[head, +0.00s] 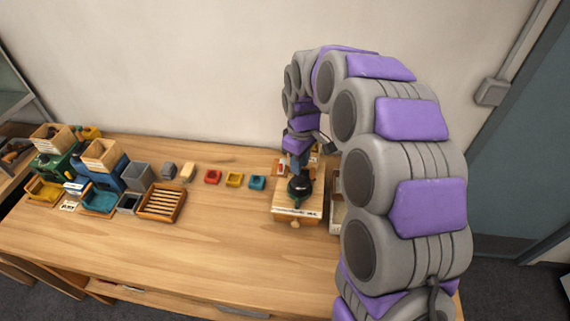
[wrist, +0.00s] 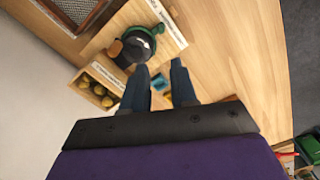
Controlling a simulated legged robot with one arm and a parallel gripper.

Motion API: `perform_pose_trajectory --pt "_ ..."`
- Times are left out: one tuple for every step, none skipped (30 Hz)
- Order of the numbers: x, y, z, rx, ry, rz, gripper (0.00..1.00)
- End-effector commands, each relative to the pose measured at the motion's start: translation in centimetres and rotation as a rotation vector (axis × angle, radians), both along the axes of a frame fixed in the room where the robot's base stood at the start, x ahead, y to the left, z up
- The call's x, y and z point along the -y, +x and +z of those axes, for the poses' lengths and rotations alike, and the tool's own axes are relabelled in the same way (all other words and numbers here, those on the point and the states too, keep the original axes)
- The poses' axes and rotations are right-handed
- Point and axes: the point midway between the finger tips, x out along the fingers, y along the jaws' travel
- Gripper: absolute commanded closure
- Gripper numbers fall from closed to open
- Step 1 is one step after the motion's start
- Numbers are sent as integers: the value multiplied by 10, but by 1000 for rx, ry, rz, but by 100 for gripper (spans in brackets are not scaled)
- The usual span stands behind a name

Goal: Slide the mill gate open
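A green machine (head: 52,164) and a blue machine (head: 92,175), each with a light wooden hopper, stand at the left of the table in the head view; I cannot tell which is the mill, and no gate is clear. My gripper (wrist: 160,74) has its two dark blue-grey fingers apart. It is over a labelled wooden box (head: 296,214) bearing a dark round object with a green rim (head: 300,187), which also shows in the wrist view (wrist: 132,46). A small teal thing (wrist: 159,82) shows between the fingers, apparently beyond them; I see nothing held.
A slatted wooden tray (head: 161,203) is farther left. A wooden holder (wrist: 97,87) with brownish-yellow round things is near my fingers. The table's front middle is clear.

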Motion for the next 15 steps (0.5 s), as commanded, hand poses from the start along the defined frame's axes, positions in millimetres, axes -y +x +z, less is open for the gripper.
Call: perform_pose_trajectory --pt "0 0 0 0 0 0 73" --pt "0 0 0 0 0 0 70" --pt "0 0 -1 0 -5 3 66" --pt "1 1 -1 -1 -12 7 63" --pt "1 2 -3 -2 -25 15 60" --pt "2 5 -5 -4 -52 32 58" --pt "4 7 -8 -8 -83 51 58" --pt "5 9 -12 -13 -122 77 58" --pt "6 14 -17 -23 -180 115 58" --pt "7 18 -21 -29 -231 150 58" --pt "7 22 -25 -33 -285 189 58" --pt "5 29 -30 -41 -361 245 58" --pt "2 34 -33 -48 -421 290 58" --pt "-1 38 -36 -56 -481 336 58" --pt "-7 44 -41 -64 -556 396 58"
